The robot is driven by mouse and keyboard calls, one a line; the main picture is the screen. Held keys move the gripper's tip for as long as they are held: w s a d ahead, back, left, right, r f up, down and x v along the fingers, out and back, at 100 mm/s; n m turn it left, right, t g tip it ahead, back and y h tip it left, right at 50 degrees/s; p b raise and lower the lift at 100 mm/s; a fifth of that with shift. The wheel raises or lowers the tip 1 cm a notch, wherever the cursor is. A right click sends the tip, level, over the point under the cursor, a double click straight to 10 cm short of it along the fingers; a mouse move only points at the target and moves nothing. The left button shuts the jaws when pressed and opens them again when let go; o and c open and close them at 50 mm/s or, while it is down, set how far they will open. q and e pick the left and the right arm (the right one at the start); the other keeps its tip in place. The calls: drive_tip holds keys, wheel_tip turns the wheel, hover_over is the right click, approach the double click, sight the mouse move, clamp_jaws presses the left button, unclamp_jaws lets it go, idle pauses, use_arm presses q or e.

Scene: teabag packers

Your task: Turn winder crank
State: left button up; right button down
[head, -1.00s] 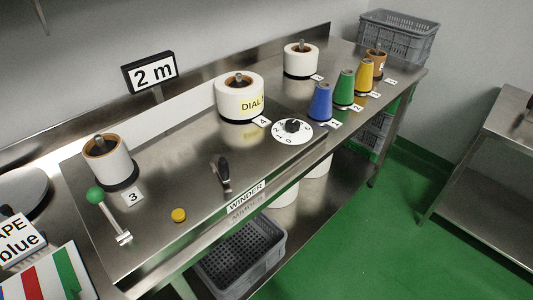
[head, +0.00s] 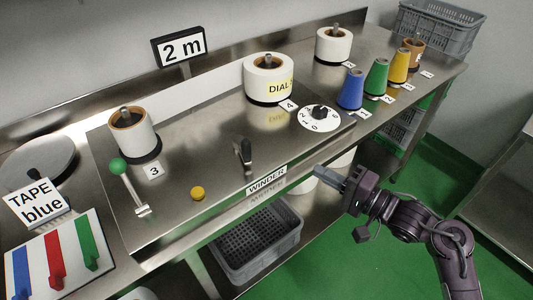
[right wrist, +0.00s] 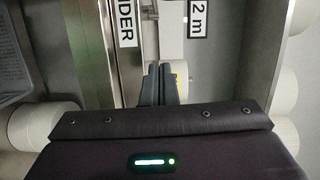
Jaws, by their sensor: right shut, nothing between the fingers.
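The steel winder box, with its WINDER label (head: 266,179), stands on the bench. A lever with a green ball (head: 118,166) and a metal arm is at its left end. A black handle (head: 245,151) stands up from the middle of its top. I cannot tell which of the two is the crank. My right gripper (head: 321,172) is shut and empty, in front of the box's front edge, right of the label and apart from both handles. Its fingers (right wrist: 160,70) point toward the box in the right wrist view. My left gripper is not in view.
A yellow button (head: 198,193), a white dial (head: 320,124) and white rolls (head: 270,88) are on the box. Coloured cones (head: 351,91) stand at the right. The tape board (head: 30,262) is at the left front. A grey crate (head: 225,265) sits below. Open green floor lies right.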

drive_tip(key=shift+g+y, duration=0.3)
drive_tip(key=shift+y, duration=0.1)
drive_tip(key=w+a+r, duration=0.1)
drive_tip(key=a, duration=0.3)
drive_tip(key=w+a+r+p, duration=0.1)
drive_tip(key=a, duration=0.3)
drive_tip(key=w+a+p, duration=0.1)
drive_tip(key=w+a, duration=0.1)
drive_tip(key=a, duration=0.2)
drive_tip(key=shift+w+r, duration=0.1)
drive_tip(key=shift+r, duration=0.3)
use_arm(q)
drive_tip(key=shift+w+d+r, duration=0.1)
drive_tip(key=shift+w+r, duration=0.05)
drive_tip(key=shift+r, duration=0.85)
use_arm(e)
drive_tip(key=shift+a+f, duration=0.1)
drive_tip(key=shift+a, duration=0.35)
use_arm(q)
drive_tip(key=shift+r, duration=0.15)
use_arm(e)
drive_tip(key=shift+a, duration=0.1)
